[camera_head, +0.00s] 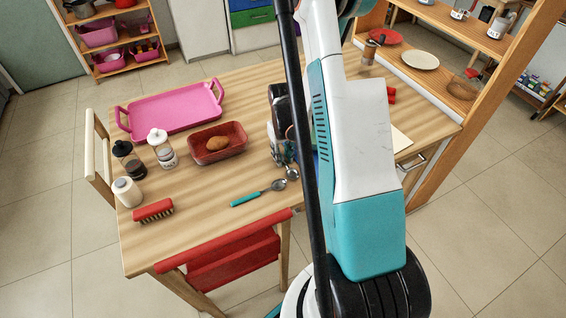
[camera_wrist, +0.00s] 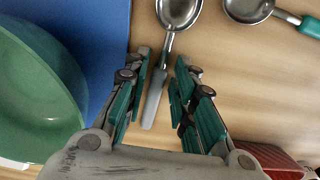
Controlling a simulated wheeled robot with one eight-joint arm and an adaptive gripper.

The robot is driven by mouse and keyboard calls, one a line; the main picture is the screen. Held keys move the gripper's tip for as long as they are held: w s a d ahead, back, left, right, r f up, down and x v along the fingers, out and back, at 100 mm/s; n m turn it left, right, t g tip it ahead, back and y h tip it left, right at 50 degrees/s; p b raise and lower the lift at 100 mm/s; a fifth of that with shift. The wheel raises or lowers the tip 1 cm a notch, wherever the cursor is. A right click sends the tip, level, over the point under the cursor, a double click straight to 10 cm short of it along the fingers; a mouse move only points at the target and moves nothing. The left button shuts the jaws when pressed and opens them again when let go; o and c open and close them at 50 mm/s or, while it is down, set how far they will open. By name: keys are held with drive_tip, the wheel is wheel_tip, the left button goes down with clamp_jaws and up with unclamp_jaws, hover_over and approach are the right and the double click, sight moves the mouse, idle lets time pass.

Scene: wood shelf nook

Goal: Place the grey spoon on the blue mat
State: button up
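The grey spoon (camera_wrist: 158,85) lies on the wooden table, its bowl at the top of the wrist view and its handle pointing down between my fingers. In the head view its bowl (camera_head: 291,172) shows just beside my gripper (camera_head: 281,158). My gripper (camera_wrist: 163,68) is open, one finger on each side of the handle, with gaps showing. The blue mat (camera_wrist: 88,45) lies left of the spoon in the wrist view. In the head view my arm hides most of the mat.
A green bowl (camera_wrist: 35,95) is at the mat's side. A teal-handled spoon (camera_head: 258,193) lies near the grey one. A red basket (camera_head: 218,157) with a brown item, a pink tray (camera_head: 174,110), jars and a red brush (camera_head: 153,211) stand to the left.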

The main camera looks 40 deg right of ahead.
sight(283, 159)
clamp_jaws()
wheel_tip(283, 159, up, 20)
drive_tip(key=p, duration=0.6)
drive_tip(key=shift+p, duration=0.3)
drive_tip(key=shift+a, duration=0.1)
